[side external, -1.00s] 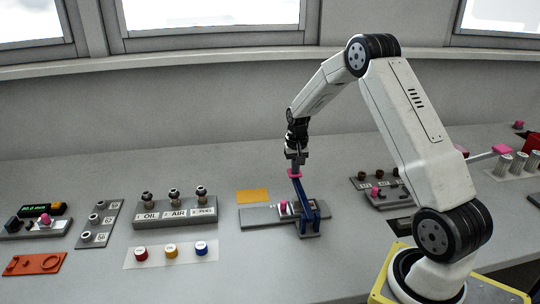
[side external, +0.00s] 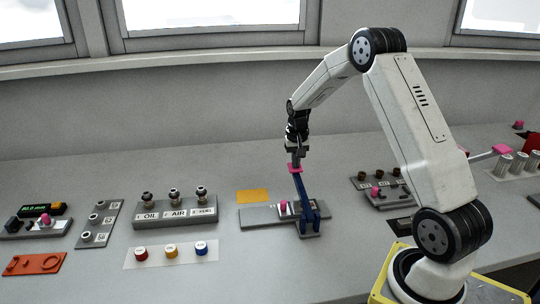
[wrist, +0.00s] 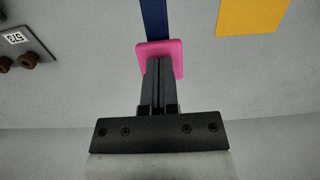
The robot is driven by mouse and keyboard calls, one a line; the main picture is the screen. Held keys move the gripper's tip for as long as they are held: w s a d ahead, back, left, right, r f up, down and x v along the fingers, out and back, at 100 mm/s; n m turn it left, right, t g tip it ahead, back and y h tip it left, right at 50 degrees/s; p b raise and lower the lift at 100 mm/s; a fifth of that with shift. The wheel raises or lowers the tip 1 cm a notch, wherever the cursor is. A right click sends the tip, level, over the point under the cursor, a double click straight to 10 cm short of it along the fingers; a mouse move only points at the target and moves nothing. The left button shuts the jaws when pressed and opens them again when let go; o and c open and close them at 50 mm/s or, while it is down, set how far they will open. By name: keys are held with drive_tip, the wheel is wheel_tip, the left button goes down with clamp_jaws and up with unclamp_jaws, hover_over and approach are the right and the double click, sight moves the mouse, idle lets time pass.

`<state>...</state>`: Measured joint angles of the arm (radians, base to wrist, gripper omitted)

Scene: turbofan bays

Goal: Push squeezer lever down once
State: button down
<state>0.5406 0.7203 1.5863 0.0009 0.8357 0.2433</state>
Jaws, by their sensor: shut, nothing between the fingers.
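The squeezer (side external: 308,215) stands on a grey plate on the table in the side external view. Its blue lever (side external: 301,187) stands nearly upright, leaning a little, with a pink pad (side external: 295,168) at its top. My gripper (side external: 296,163) is shut and empty, pointing down at the pad. In the wrist view the closed fingertips (wrist: 161,66) overlap the pink pad (wrist: 174,48), and the blue lever (wrist: 155,18) runs beyond it. I cannot tell whether the fingertips touch the pad. A small pink part (side external: 283,204) sits at the squeezer's base.
A yellow-orange sheet (side external: 253,196) lies flat behind the squeezer's plate. The OIL and AIR block (side external: 174,211) stands to the left, with coloured caps (side external: 171,250) in front. A grey panel with dark knobs (side external: 378,187) lies to the right. The table's front middle is clear.

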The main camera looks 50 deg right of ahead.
drive_tip(key=shift+r, duration=2.9)
drive_tip(key=s+a+f+n+t, duration=0.1)
drive_tip(key=s+a+n, duration=0.3)
drive_tip(key=a, duration=0.9)
drive_tip(key=s+a+n+t, duration=0.1)
drive_tip(key=s+a+n, duration=0.4)
drive_tip(key=s+a, duration=0.6)
drive_tip(key=shift+a+f+t, duration=0.3)
drive_tip(key=shift+a+f, duration=0.1)
drive_tip(key=shift+a, duration=0.55)
